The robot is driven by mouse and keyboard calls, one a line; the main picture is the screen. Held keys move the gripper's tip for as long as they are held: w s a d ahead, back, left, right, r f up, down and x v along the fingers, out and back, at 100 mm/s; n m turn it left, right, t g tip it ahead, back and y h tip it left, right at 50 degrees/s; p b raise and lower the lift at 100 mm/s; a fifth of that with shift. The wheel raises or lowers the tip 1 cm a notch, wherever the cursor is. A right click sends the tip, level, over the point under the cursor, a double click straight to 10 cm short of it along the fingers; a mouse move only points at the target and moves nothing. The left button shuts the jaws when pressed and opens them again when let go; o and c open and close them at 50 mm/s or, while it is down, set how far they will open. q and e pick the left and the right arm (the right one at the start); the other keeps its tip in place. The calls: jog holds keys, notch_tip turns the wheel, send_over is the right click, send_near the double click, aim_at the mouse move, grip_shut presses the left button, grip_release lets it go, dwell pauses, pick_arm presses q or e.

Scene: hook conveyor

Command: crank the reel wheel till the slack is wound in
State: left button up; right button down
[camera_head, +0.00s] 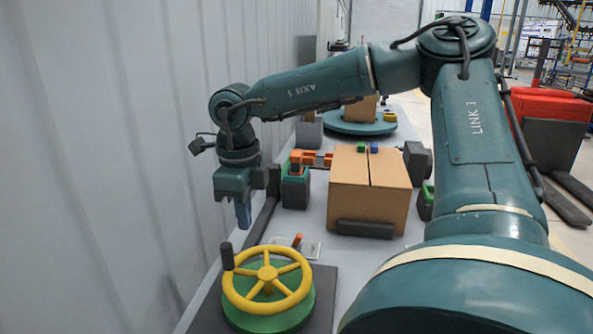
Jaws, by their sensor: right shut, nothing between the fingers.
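The reel wheel (267,272) is a yellow spoked wheel on a round green base (270,318). It sits at the near end of the grey bench. A dark upright crank handle (227,257) stands on the left side of its rim. My right gripper (243,226) points down above and slightly right of the handle in the picture. It is shut and empty, with its blue fingers apart from the wheel and handle. I cannot make out any line or slack. My left gripper is not in view.
A cardboard box (365,198) stands on the bench (316,220) behind the wheel. A dark and green device with orange parts (297,180) stands left of it. A teal turntable (350,128) is farther back. A corrugated wall (110,150) runs along the left.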

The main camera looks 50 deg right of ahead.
aim_at(247, 250)
jog(key=shift+f+b, duration=1.2)
jog(key=shift+f, duration=0.25)
jog(key=shift+f+b, duration=0.5)
jog(key=shift+f, duration=0.3)
pick_arm(q)
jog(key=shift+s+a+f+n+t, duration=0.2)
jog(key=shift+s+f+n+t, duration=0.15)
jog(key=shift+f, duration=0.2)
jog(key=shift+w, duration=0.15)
jog(key=shift+b, duration=0.35)
pick_arm(e)
jog(key=shift+a, duration=0.1)
